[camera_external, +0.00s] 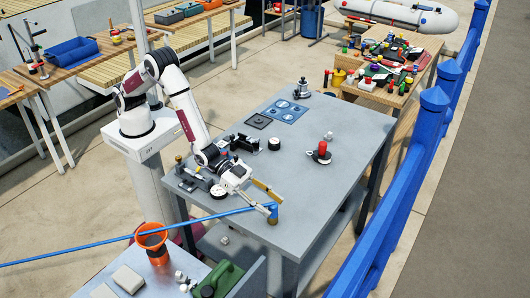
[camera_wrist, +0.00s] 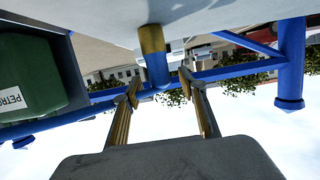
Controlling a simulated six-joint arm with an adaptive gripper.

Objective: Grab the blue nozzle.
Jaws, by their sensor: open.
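The blue nozzle (camera_external: 273,210) stands near the front corner of the grey worktable, with a brass-coloured base under it. My gripper (camera_external: 275,205) is low over that corner, its two fingers spread and pointing at the nozzle. In the wrist view, which looks upside down, the nozzle (camera_wrist: 157,70) hangs from the table surface at the top, between and just ahead of the open fingers (camera_wrist: 160,88). Nothing is held. I cannot tell whether a fingertip touches the nozzle.
A long blue line (camera_external: 130,236) runs from the left to the nozzle's corner. An orange funnel (camera_external: 152,240) and a green petrol can (camera_external: 219,280) stand on a lower bench. A red-topped part (camera_external: 322,150) stands on the worktable (camera_external: 320,190). A blue railing (camera_external: 410,150) is at right.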

